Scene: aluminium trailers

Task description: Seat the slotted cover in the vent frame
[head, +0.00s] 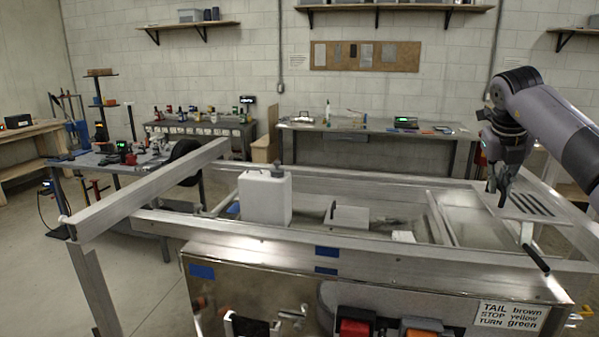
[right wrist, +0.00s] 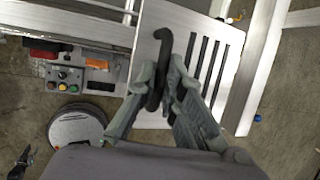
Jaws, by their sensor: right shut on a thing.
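The slotted cover (head: 541,205) is a flat silver plate with a row of dark slots, at the right end of the trailer. It also shows in the right wrist view (right wrist: 182,82), with its slots right of the fingers. My right gripper (head: 497,192) is over the plate's left part. In the right wrist view the right gripper (right wrist: 165,88) is shut on a dark curved bar (right wrist: 163,42) lying against the plate; I cannot tell whether it is fixed to it. I cannot make out the vent frame apart from the plate. My left gripper is not in view.
The aluminium trailer frame (head: 300,237) spans the foreground. A white tank (head: 264,200) and a grey box (head: 349,219) stand inside it. A dark bar (head: 536,258) sticks out near its right front. Workbenches line the back wall. A round disc (right wrist: 77,132) lies below the lamp panel.

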